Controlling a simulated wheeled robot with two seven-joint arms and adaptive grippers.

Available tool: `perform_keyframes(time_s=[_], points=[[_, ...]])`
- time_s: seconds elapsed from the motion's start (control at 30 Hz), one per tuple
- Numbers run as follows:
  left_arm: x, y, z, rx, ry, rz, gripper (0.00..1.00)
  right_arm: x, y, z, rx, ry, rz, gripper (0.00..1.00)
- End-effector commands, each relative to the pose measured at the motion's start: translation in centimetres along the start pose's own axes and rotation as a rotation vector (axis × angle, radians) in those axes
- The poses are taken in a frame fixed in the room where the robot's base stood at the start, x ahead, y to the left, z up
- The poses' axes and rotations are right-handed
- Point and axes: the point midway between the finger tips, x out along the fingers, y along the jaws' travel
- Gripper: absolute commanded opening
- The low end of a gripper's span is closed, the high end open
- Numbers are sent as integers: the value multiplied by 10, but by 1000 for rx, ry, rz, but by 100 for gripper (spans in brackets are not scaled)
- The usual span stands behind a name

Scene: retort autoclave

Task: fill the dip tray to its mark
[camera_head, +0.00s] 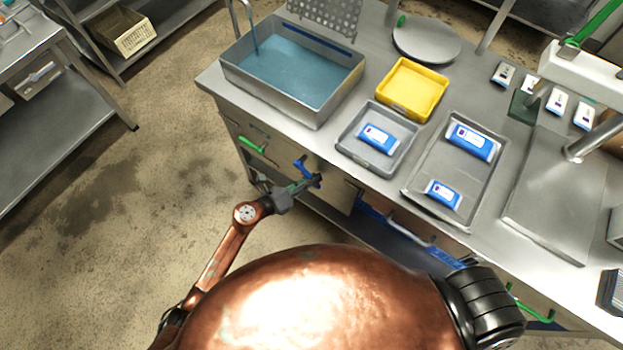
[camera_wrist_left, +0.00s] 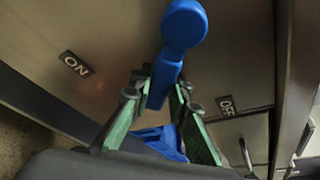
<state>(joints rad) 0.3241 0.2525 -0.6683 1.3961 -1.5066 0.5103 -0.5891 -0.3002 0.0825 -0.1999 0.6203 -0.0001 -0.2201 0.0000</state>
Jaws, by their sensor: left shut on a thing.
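The dip tray (camera_head: 231,73) is a deep grey metal basin at the back left of the bench. Blue liquid (camera_head: 290,72) lies in it, its surface below a dark blue line (camera_head: 318,40) on the far inner wall. A thin blue stream (camera_head: 254,38) falls into it from a bent spout. My left gripper (camera_head: 305,184) is at the bench front, shut on a blue valve lever (camera_head: 301,167). In the left wrist view, the lever (camera_wrist_left: 184,28) stands between the green fingers, between an ON label (camera_wrist_left: 76,65) and an OFF label (camera_wrist_left: 226,106). My right gripper is not in view.
A yellow bin (camera_head: 412,90), a small grey tray (camera_head: 347,142) with a blue-white pouch, and a larger tray (camera_head: 413,185) with two pouches stand on the bench. A green handle (camera_head: 252,146) is left of my gripper. The floor at left is clear.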

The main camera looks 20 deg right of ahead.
Motion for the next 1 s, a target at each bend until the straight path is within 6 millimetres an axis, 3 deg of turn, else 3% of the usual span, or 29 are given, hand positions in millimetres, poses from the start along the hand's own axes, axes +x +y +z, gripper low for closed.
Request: perform_keyframes(time_s=[0.03, 0.07, 0.33, 0.67, 0.77, 1.0], points=[[0, 1, -3, -2, 5, 1, 0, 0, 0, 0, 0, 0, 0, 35], [0, 1, -3, -2, 6, 1, 17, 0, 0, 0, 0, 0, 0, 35], [0, 0, -2, -2, 3, 0, 35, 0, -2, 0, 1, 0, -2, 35], [-4, 0, -1, -1, 1, 0, 35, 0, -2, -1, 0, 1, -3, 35], [-14, 1, -1, -1, 1, 1, 35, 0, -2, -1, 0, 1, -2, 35], [-63, 2, -2, 0, 3, 3, 35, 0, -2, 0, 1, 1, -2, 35]])
